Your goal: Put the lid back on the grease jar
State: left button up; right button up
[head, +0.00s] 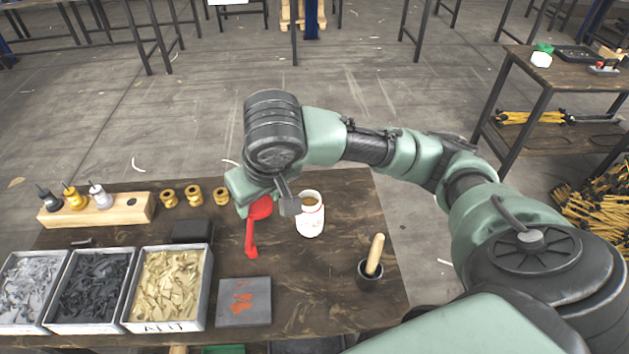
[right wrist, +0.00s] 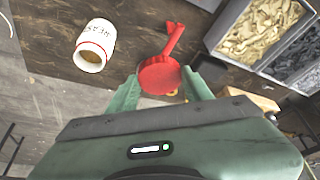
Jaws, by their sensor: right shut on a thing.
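The grease jar (head: 311,224) is white with a red ring at its neck and stands upright and open on the table, brown grease showing in its mouth. It also shows in the right wrist view (right wrist: 95,46), with dark lettering on its side. The red lid (head: 250,238) is round with a long flat tab. My right gripper (head: 264,200) is shut on the lid, just left of the jar and apart from it. In the right wrist view the lid's disc (right wrist: 160,75) sits between the two green fingers, its tab pointing away. My left gripper is not in view.
Left are bins of grey, black and tan pieces (head: 168,288), a wooden block with bottles (head: 97,211) and brass spools (head: 194,195). A grey pad (head: 244,301) with orange smears lies in front. A pot with a wooden-handled brush (head: 372,262) stands right of the jar.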

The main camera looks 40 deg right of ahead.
aim_at(309, 223)
jog(key=z, duration=0.65)
jog(key=k+z, duration=0.1)
jog(key=z, duration=0.5)
jog(key=l+z, duration=0.1)
jog(key=z, duration=0.55)
jog(key=k+l+z, duration=0.1)
jog(key=z, duration=1.2)
jog(key=l+z, duration=0.15)
jog(key=z, duration=0.45)
jog(key=l+z, duration=0.1)
jog(key=z, duration=1.2)
jog(key=i+u, duration=0.1)
jog(key=u, duration=0.25)
jog(key=i+u, duration=0.1)
jog(key=u, duration=0.25)
jog(key=i+u, duration=0.1)
jog(key=u, duration=0.75)
jog(key=i+u, duration=0.15)
jog(key=u, duration=0.75)
jog(key=i+u, duration=0.1)
jog(key=u, duration=0.4)
jog(key=l+u, duration=0.1)
jog(key=u, duration=0.35)
jog(key=i+l+u, duration=0.1)
jog(key=u, duration=0.8)
jog(key=l+u, duration=0.15)
jog(key=u, duration=0.3)
